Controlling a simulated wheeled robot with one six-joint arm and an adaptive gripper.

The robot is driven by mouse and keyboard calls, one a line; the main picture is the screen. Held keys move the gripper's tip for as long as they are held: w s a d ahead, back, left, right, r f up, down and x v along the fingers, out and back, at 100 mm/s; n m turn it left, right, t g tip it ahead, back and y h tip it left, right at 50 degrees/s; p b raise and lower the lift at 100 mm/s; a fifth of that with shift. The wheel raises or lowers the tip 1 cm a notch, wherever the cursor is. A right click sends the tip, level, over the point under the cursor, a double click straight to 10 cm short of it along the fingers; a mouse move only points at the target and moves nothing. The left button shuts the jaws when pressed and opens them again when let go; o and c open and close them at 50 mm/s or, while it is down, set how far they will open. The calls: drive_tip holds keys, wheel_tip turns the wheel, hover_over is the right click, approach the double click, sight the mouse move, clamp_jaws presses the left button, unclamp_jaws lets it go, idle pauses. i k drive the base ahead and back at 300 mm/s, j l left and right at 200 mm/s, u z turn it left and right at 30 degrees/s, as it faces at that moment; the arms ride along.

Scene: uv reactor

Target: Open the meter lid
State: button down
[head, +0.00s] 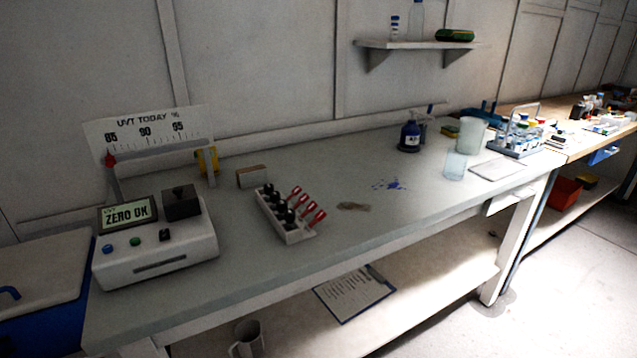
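The meter (157,250) is a pale boxy instrument on the left part of the bench. Its tilted screen (127,213) reads "ZERO OK". Green, blue and black buttons sit on its front. A dark block-shaped lid (181,203) with a small knob on top sits on the meter's right rear; it looks shut. My gripper is not in view.
A white rack (287,223) with dark vials and red-handled items stands right of the meter. A "UVT TODAY" scale board (150,135) stands behind it. A blue bin (45,290) is at the left.

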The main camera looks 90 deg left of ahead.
sight(180, 202)
drive_tip(key=u, duration=3.6)
drive_tip(key=i+j, duration=0.75)
